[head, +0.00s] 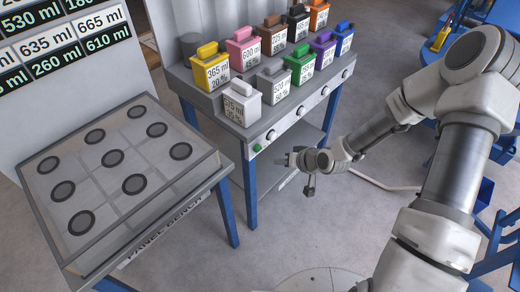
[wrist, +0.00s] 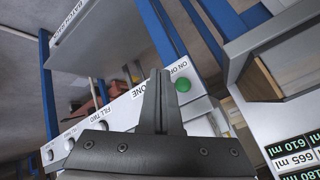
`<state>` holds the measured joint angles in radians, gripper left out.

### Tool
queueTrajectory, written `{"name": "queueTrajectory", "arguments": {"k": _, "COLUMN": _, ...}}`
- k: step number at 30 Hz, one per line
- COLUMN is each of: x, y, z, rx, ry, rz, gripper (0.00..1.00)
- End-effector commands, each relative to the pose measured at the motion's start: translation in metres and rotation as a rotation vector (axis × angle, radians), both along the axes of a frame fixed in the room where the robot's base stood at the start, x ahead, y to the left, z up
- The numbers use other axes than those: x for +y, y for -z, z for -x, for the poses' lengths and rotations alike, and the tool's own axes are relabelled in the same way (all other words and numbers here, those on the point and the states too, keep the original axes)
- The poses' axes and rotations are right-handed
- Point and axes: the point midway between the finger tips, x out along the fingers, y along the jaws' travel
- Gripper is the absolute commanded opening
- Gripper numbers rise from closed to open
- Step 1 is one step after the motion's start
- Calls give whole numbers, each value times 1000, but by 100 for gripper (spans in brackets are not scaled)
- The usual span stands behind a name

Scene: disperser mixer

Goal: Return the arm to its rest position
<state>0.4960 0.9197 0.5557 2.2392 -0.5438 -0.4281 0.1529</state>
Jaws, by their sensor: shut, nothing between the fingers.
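Past the fingertips, the bench's front strip shows with a green button (wrist: 183,85) and several white knobs (wrist: 69,144). The same green button (head: 257,147) is small in the head view. I cannot tell exactly how far the fingers are from the strip.
Several coloured, labelled canisters, such as the yellow one (head: 212,72), stand on the bench. A panel bench (head: 190,197) with round dark pads is at the left. A volume board (head: 60,40) is behind it. Blue furniture (head: 487,200) is at the right. Open floor (head: 300,235) lies in front.

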Motion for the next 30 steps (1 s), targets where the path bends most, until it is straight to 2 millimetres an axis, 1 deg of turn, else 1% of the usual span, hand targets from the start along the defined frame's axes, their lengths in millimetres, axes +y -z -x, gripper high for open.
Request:
{"name": "queueTrajectory", "arguments": {"k": 12, "x": 0, "y": 0, "z": 0, "rx": 0, "ry": -1, "rz": 2, "gripper": 0}}
{"name": "queueTrajectory", "arguments": {"k": 14, "x": -2, "y": -3, "z": 0, "rx": 0, "ry": -2, "rz": 11, "gripper": 0}}
{"name": "queueTrajectory", "arguments": {"k": 17, "x": -10, "y": -13, "z": 0, "rx": 3, "ry": -10, "rz": 56, "gripper": 0}}
{"name": "queueTrajectory", "arguments": {"k": 20, "x": -24, "y": -32, "z": 1, "rx": 11, "ry": -20, "rz": 137, "gripper": 0}}
{"name": "queueTrajectory", "arguments": {"k": 23, "x": -42, "y": -57, "z": 3, "rx": 21, "ry": -21, "rz": 231, "gripper": 0}}
{"name": "queueTrajectory", "arguments": {"k": 26, "x": -60, "y": -85, "z": 7, "rx": 33, "ry": -14, "rz": 319, "gripper": 0}}
{"name": "queueTrajectory", "arguments": {"k": 30, "x": -82, "y": -128, "z": 15, "rx": 46, "ry": 11, "rz": 425, "gripper": 0}}
